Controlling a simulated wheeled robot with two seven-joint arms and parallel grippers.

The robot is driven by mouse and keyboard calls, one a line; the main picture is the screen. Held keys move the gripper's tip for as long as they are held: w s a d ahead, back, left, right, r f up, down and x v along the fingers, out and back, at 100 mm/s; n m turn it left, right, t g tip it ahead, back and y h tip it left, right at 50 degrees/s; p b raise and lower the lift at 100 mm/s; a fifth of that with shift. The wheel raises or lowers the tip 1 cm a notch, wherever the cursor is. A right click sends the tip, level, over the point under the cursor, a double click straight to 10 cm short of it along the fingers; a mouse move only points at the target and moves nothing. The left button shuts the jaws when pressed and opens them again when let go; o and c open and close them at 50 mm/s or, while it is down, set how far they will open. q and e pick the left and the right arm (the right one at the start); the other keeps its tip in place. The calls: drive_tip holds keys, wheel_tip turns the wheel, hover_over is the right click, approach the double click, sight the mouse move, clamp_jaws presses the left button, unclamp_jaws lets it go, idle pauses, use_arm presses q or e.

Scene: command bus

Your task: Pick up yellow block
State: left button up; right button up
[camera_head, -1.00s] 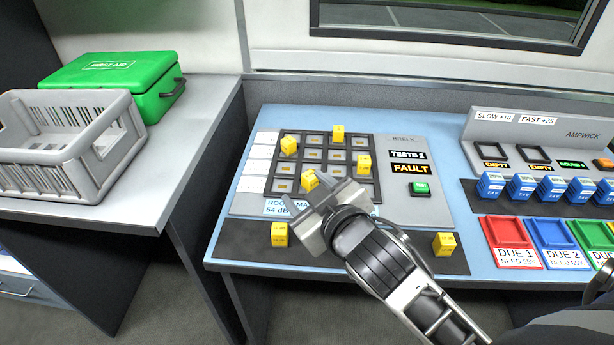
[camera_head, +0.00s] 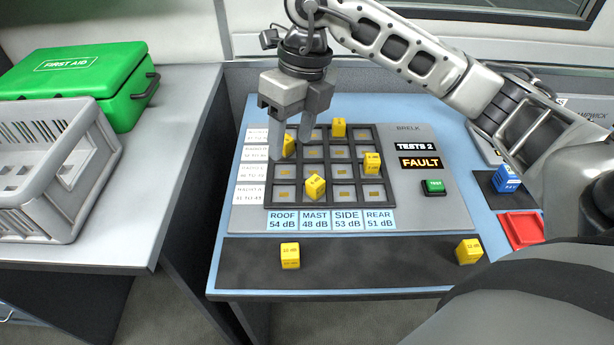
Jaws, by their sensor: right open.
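Several yellow blocks are in the head view. One yellow block (camera_head: 289,145) sits in the upper left of the dark grid, partly hidden by my gripper. Others sit in the grid at the top (camera_head: 339,127), at the right (camera_head: 372,163) and at the lower middle, tilted (camera_head: 315,187). Two more lie on the dark strip in front, at the left (camera_head: 290,255) and at the right (camera_head: 468,250). My right gripper (camera_head: 293,148) points down over the grid's upper left, open, its fingers on either side of the upper-left block. Contact cannot be told. My left gripper is not in view.
The grid panel (camera_head: 417,215) has labels and a green button (camera_head: 434,187). A grey crate (camera_head: 60,215) and a green first aid box (camera_head: 75,80) stand on the left counter. A blue block (camera_head: 507,179) and a red tray (camera_head: 522,231) are at the right, partly behind my arm.

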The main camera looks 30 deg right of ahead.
drive_tip(key=d+h, duration=0.2)
drive_tip(key=d, duration=0.2)
hover_over(317, 182)
drive_tip(key=shift+m, duration=0.4)
drive_tip(key=f, duration=0.8)
drive_tip(key=shift+a+f+p, duration=0.2)
drive_tip(key=shift+a+p, duration=0.1)
drive_tip(key=shift+a, duration=0.1)
drive_tip(key=shift+w+f, duration=0.1)
drive_tip(key=shift+f, duration=0.45)
drive_tip(key=f, duration=0.2)
drive_tip(key=f+p, duration=0.1)
drive_tip(key=f, duration=0.1)
drive_tip(key=shift+s+d+f, duration=0.1)
drive_tip(key=shift+s+d, duration=0.1)
drive_tip(key=shift+d, duration=0.2)
drive_tip(key=shift+f, duration=0.5)
drive_tip(key=c, duration=1.1)
